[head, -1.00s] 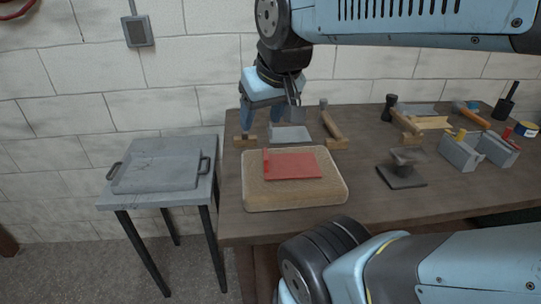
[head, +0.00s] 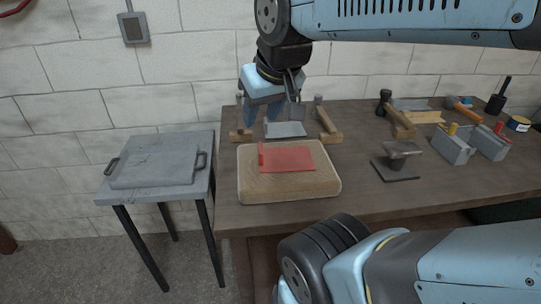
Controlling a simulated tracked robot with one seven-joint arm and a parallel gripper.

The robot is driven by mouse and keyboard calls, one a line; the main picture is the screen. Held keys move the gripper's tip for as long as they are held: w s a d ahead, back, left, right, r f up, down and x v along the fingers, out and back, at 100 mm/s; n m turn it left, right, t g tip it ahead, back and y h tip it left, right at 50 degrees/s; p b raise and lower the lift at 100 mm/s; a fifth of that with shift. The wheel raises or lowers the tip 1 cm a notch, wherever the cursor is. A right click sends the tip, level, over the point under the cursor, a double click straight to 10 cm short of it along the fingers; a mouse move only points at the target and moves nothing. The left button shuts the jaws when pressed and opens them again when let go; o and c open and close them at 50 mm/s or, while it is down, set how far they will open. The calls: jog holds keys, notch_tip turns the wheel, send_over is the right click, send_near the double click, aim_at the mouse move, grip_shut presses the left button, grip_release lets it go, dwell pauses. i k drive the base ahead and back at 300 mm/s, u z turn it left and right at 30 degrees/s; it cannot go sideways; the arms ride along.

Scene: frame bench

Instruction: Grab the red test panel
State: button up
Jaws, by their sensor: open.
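The red test panel (head: 287,158) lies flat on a tan padded block (head: 290,187) near the left end of the wooden bench. It has a small raised red edge on its left side. My gripper (head: 262,125) points down above the back of the bench, behind and slightly left of the panel in the picture. Its blue fingers are apart with nothing between them that I can make out. It does not touch the panel. The height of the fingertips above the bench is hard to tell.
A grey plate (head: 285,130) and hammers (head: 328,122) lie close to my gripper. A small anvil (head: 397,158) and grey metal blocks (head: 455,148) stand to the right. A grey tray (head: 155,165) sits on a side table at left. Bare bench lies right of the block.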

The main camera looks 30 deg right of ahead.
aim_at(286, 160)
jog(key=k, duration=0.45)
jog(key=z, duration=0.45)
jog(key=i, duration=0.25)
jog(key=z, duration=3.35)
jog(key=k, duration=0.85)
jog(key=u, duration=0.3)
jog(key=k, duration=0.95)
jog(key=u, duration=0.8)
jog(key=k, duration=0.35)
jog(key=u, duration=0.2)
